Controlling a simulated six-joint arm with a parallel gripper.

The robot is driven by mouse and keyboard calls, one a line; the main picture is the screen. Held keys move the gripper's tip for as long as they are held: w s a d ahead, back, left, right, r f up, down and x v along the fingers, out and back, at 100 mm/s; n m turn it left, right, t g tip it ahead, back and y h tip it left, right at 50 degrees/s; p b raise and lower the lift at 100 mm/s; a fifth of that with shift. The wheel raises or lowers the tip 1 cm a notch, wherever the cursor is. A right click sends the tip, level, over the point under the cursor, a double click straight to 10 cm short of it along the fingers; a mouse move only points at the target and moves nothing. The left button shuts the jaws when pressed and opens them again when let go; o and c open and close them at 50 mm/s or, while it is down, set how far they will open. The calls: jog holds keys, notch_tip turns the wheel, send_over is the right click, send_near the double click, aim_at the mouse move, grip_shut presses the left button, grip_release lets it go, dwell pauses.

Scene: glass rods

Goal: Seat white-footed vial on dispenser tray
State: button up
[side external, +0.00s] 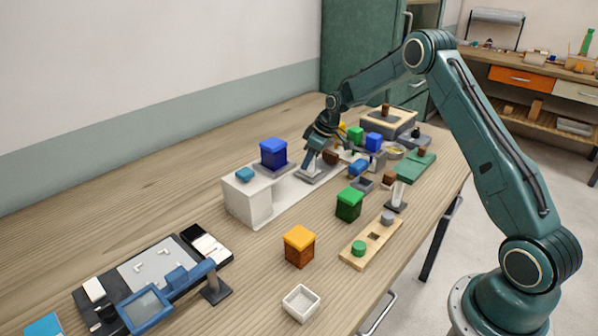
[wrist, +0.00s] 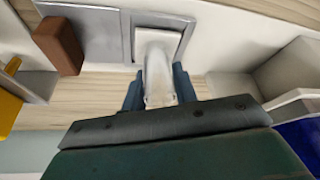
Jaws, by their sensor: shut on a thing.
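My gripper (side external: 313,158) is low over the white dispenser unit (side external: 247,203), pointing down. In the wrist view its two blue-grey fingers (wrist: 158,92) are closed around a pale, clear vial (wrist: 159,75). The vial's white foot (wrist: 158,40) lies over the square grey dispenser tray (wrist: 184,22). The tray (side external: 311,177) also shows under my gripper in the side view. I cannot tell whether the foot is touching the tray or is slightly above it. In the side view my fingers hide most of the vial.
A blue lidded box (side external: 273,153) stands left of my gripper. A brown block (wrist: 58,45) is close by in the wrist view. Green (side external: 349,205) and orange (side external: 299,246) boxes, a wooden block holder (side external: 371,240) and a white open box (side external: 301,303) stand nearer the front.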

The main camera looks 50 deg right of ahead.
jog(key=o, duration=1)
jog(key=shift+o, duration=0.2)
jog(key=v, duration=1.3)
jog(key=shift+s+r, duration=0.2)
jog(key=shift+r, duration=0.15)
